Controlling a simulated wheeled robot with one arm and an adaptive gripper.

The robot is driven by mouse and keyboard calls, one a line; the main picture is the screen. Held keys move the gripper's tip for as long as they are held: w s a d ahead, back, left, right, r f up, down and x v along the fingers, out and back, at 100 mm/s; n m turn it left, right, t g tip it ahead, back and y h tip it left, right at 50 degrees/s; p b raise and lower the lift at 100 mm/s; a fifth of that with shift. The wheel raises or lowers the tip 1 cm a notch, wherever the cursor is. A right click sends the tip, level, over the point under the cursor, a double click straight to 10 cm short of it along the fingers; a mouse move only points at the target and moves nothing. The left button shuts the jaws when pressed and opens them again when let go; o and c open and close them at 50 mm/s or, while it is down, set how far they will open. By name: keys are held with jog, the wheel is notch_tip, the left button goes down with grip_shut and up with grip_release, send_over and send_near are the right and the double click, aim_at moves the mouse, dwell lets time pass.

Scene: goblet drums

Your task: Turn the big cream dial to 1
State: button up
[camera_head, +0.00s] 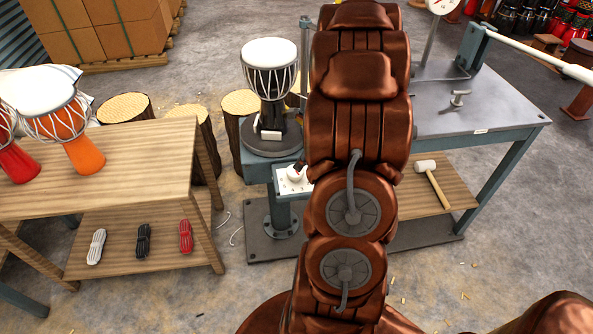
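A small white panel (285,187) sits on the front of the grey-blue bench, just left of my arm. A round cream knob, which looks like the big cream dial (294,174), shows on it. My arm covers the right part of the panel, and the dial's markings and pointer are too small to read. A small dark piece touches or overlaps the top of the dial in the picture; it may be a tip of my gripper. The rest of my gripper is hidden behind my arm, so its opening cannot be seen.
A goblet drum (270,75) stands on a dark round base above the panel. A wooden table (130,150) with drums is at left, with rope bundles on its lower shelf. A mallet (432,183) lies on the bench's lower shelf. A gauge (443,5) stands behind.

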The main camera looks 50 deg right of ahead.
aim_at(295, 175)
jog(key=x, duration=0.7)
jog(key=shift+a+f, duration=0.1)
jog(key=shift+f, duration=0.05)
jog(key=c, duration=1.2)
